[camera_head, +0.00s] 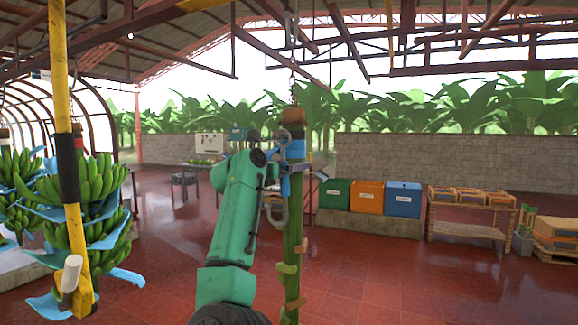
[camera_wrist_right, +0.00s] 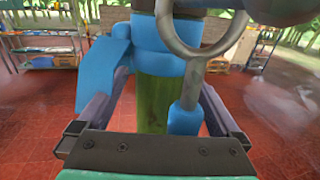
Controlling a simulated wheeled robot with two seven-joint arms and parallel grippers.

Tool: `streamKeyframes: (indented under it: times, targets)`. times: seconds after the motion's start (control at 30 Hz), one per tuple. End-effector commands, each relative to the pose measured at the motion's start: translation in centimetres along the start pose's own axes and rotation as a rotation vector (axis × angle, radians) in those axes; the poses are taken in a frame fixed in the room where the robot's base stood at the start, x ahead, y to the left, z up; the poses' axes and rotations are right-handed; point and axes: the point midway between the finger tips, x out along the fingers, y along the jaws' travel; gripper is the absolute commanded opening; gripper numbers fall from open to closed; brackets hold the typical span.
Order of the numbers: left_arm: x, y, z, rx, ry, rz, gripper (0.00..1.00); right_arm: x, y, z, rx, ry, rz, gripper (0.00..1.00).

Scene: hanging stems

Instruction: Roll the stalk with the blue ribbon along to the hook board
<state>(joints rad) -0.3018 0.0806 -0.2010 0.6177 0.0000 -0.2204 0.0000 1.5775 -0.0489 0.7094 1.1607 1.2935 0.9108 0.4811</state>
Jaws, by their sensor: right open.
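The green stalk (camera_head: 291,245) hangs upright from a chain, in the middle of the head view. A blue ribbon (camera_head: 296,150) is wrapped round its upper part, below the brown top; it also shows in the right wrist view (camera_wrist_right: 155,65). My right gripper (camera_wrist_right: 155,108) is open, with a finger on each side of the stalk just below the ribbon. I cannot tell whether the fingers touch it. A grey metal ring (camera_wrist_right: 205,50) with a blue-ended shank hangs in front of the stalk. My left gripper is not in view.
Banana bunches (camera_head: 95,185) with blue sheets hang at the left, behind a yellow and black pole (camera_head: 66,170). Green, orange and blue bins (camera_head: 367,196) stand on a low ledge behind at right, next to a wooden table (camera_head: 468,230). The red floor (camera_head: 420,285) at right is clear.

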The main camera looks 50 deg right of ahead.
Motion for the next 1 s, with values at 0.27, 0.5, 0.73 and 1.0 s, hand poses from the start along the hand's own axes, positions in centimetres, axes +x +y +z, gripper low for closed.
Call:
streamKeyframes:
  times: [0.27, 0.5, 0.73, 1.0]
  targets:
    - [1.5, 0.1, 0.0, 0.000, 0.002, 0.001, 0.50, -2.0, 0.1, -0.4, 0.002, -0.003, 0.004, 1.00]
    - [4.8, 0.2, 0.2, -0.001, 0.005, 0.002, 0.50, -9.1, 0.1, -0.7, 0.002, -0.001, 0.005, 1.00]
    - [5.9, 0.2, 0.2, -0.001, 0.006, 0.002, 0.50, -13.9, 0.1, -0.3, 0.000, 0.000, 0.002, 1.00]
    - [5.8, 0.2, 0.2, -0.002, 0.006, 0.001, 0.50, -14.5, 0.0, 0.0, 0.000, 0.000, -0.001, 1.00]
